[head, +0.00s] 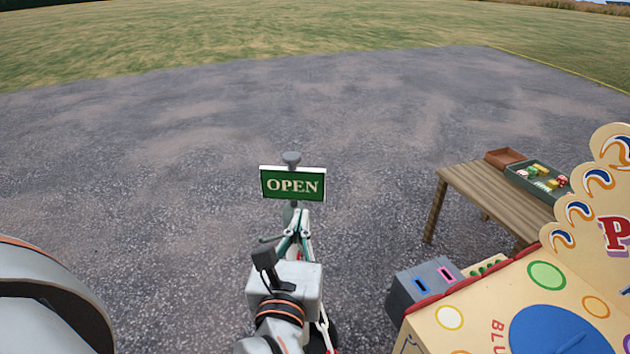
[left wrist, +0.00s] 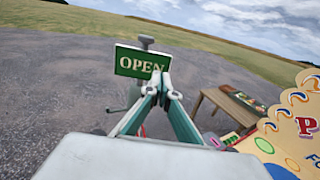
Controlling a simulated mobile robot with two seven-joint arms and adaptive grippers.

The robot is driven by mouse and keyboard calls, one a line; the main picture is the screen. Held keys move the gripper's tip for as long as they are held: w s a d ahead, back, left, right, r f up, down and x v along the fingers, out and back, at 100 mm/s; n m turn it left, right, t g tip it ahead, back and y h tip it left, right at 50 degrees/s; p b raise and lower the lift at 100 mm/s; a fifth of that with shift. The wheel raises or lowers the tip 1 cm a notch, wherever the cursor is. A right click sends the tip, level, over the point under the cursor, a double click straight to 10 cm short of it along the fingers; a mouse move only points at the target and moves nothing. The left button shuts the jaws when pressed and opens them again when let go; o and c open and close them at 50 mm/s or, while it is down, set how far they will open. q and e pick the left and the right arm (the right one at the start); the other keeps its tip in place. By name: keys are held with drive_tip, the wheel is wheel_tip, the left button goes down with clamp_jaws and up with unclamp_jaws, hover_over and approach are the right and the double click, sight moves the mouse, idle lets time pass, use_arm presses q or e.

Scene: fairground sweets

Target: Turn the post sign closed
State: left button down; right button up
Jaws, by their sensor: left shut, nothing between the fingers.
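The post sign (head: 293,183) is a green board with a pale border, and its face toward me reads OPEN. It hangs on a grey post with a round knob (head: 291,157) on top. My left gripper (head: 299,212) is shut and empty, with its fingertips just below the board's lower edge in the head view. In the left wrist view the sign (left wrist: 138,62) stands just beyond the fingertips (left wrist: 160,80), which overlap its lower right part. I cannot tell whether they touch it. My right gripper is not in view.
A wooden table (head: 480,190) at the right bears a brown tray (head: 505,158) and a dark tray (head: 518,178) of small coloured items. A cream stall (head: 470,325) with a scalloped board and a grey box (head: 405,290) stand at the lower right. The paving left of the sign is clear.

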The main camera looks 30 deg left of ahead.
sight(310, 175)
use_arm(q)
drive_tip(key=b+x, duration=0.2)
drive_tip(key=x, duration=1)
drive_tip(key=shift+w+a, duration=0.2)
drive_tip(key=shift+w, duration=0.15)
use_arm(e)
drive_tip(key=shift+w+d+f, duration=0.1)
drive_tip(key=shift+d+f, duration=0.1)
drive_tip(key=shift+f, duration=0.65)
use_arm(q)
drive_tip(key=shift+w, duration=0.1)
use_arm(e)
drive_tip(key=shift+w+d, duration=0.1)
